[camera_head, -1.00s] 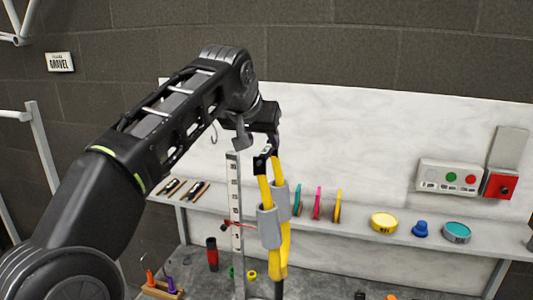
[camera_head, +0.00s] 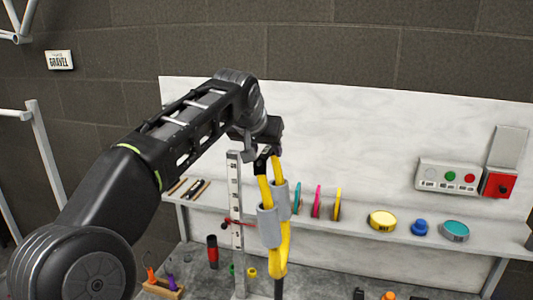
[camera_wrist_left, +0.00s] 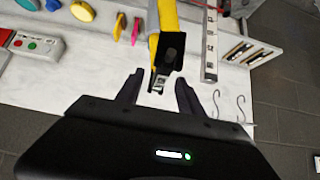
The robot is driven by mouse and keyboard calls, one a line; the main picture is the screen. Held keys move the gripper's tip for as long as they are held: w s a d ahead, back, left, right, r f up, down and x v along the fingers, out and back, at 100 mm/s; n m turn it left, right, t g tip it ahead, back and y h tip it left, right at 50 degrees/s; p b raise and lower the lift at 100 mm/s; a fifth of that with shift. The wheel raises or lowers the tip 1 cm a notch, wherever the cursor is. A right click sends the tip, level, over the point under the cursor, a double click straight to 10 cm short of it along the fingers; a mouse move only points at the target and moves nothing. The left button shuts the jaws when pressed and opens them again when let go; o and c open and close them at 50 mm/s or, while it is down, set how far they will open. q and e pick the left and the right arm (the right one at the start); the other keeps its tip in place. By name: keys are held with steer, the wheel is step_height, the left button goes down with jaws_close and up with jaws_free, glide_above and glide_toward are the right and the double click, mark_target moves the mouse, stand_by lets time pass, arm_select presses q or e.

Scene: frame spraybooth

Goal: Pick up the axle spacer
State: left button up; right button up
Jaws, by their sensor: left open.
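My left gripper (camera_head: 264,150) is at the top of a yellow hanging piece (camera_head: 283,240) with grey sleeves. In the left wrist view the open fingers (camera_wrist_left: 158,84) point at the black, metal-tipped end (camera_wrist_left: 166,66) of that yellow piece, which lies between or just beyond them; I cannot tell if they touch. I cannot identify the axle spacer with certainty. A small yellow ring-like part (camera_head: 252,272) and a small green part (camera_head: 231,270) sit on the lower bench surface. My right gripper is not in view.
An upright scale bar (camera_head: 235,210) stands close left of the yellow piece. A shelf (camera_head: 350,225) holds coloured discs, a yellow tin (camera_head: 383,220), a blue knob (camera_head: 420,227) and a teal tin (camera_head: 455,231). A red-black cylinder (camera_head: 212,252) stands below. Hooks (camera_wrist_left: 240,108) hang nearby.

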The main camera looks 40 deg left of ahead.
arm_select(q)
steer(key=shift+c, duration=0.3)
jaws_close()
stand_by(0.3)
